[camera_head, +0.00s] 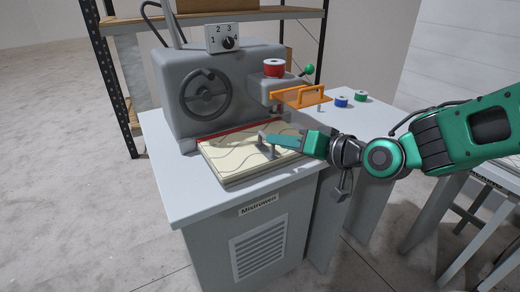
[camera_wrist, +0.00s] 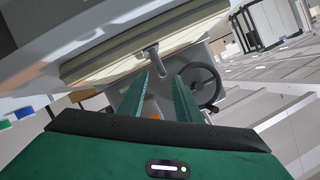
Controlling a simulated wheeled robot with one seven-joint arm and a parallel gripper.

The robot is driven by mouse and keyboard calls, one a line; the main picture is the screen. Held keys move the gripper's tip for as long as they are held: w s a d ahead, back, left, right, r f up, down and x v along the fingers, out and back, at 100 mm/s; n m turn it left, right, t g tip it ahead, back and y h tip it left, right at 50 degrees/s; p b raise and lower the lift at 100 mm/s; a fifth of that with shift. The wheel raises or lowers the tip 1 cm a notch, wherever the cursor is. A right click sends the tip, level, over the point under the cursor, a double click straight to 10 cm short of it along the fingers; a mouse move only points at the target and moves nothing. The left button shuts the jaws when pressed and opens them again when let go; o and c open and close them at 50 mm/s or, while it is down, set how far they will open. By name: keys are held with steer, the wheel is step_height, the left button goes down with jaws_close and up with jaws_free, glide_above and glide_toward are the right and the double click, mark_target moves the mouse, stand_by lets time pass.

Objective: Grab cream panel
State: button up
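The cream panel (camera_head: 232,155) with wavy lines lies flat on the machine's grey table. A small grey handle (camera_head: 267,150) stands on its top. My gripper (camera_head: 274,139) reaches in from the right over the panel, its teal fingertips close to the handle. In the wrist view the two fingers of my gripper (camera_wrist: 163,76) are apart. The handle (camera_wrist: 154,58) shows at the gap between their tips, and I cannot tell whether it touches either finger. The panel (camera_wrist: 120,50) spans the upper part of the wrist view.
The grey machine body (camera_head: 205,95) with a handwheel (camera_head: 203,97) stands behind the panel. An orange frame (camera_head: 300,96) and a red spool (camera_head: 274,68) sit above and behind my gripper. Blue (camera_head: 341,101) and green (camera_head: 361,96) spools stand on the side table.

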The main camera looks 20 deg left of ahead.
steer(key=shift+r+x, duration=0.15)
steer(key=shift+x, duration=1.15)
steer(key=shift+r+x, duration=0.1)
steer(key=shift+x, duration=1.25)
steer(key=shift+w, duration=0.1)
jaws_close()
